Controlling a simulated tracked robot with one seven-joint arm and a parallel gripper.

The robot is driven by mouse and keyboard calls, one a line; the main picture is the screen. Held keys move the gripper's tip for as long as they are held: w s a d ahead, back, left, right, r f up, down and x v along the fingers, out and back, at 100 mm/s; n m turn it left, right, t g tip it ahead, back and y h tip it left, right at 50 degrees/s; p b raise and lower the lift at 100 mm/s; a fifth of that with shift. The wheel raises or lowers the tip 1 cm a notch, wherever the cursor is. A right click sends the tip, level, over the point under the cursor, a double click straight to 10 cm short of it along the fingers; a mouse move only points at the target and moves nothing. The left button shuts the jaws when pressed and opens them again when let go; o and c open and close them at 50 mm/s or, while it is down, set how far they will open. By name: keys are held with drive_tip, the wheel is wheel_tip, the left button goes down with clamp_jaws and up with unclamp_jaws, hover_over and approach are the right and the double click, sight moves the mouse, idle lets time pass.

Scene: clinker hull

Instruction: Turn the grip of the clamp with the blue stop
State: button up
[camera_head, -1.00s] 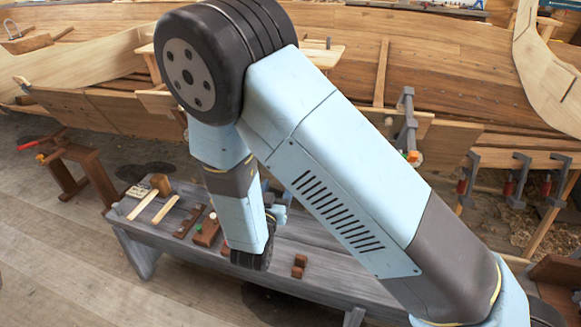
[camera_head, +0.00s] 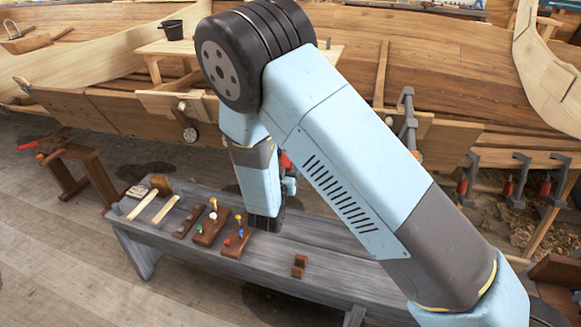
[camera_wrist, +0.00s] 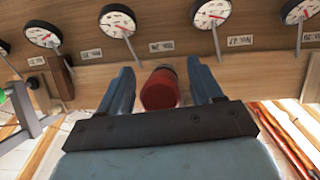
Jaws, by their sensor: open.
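In the wrist view my gripper (camera_wrist: 159,68) is open, with one finger on each side of a red cylindrical grip (camera_wrist: 160,90). The red grip stands between the fingers, nearer the left one, with a gap to the right finger. I cannot tell whether it touches either finger. In the head view a bit of red (camera_head: 285,161) shows beside my arm, whose lower part hides most of the gripper area. No blue stop can be made out on this clamp, so I cannot tell which clamp it is.
Several dial gauges (camera_wrist: 212,13) with labels line the plank behind the grip. Several clamps with red grips (camera_head: 508,188) hang at the right in the head view. The grey bench (camera_head: 330,262) below carries wooden blocks and coloured pegs (camera_head: 213,204).

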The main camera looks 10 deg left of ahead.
drive_tip(key=c, duration=0.9)
drive_tip(key=shift+d, duration=0.25)
drive_tip(key=shift+c, duration=0.3)
drive_tip(key=shift+a, duration=0.25)
drive_tip(key=shift+h, duration=0.3)
drive_tip(key=shift+n, duration=0.4)
drive_tip(key=n+h, duration=0.2)
drive_tip(key=shift+d+h, duration=0.1)
drive_tip(key=shift+h, duration=0.2)
drive_tip(key=shift+d+r+n+t+h, duration=0.15)
drive_tip(key=shift+n+t+h, duration=0.15)
drive_tip(key=shift+n+h, duration=0.7)
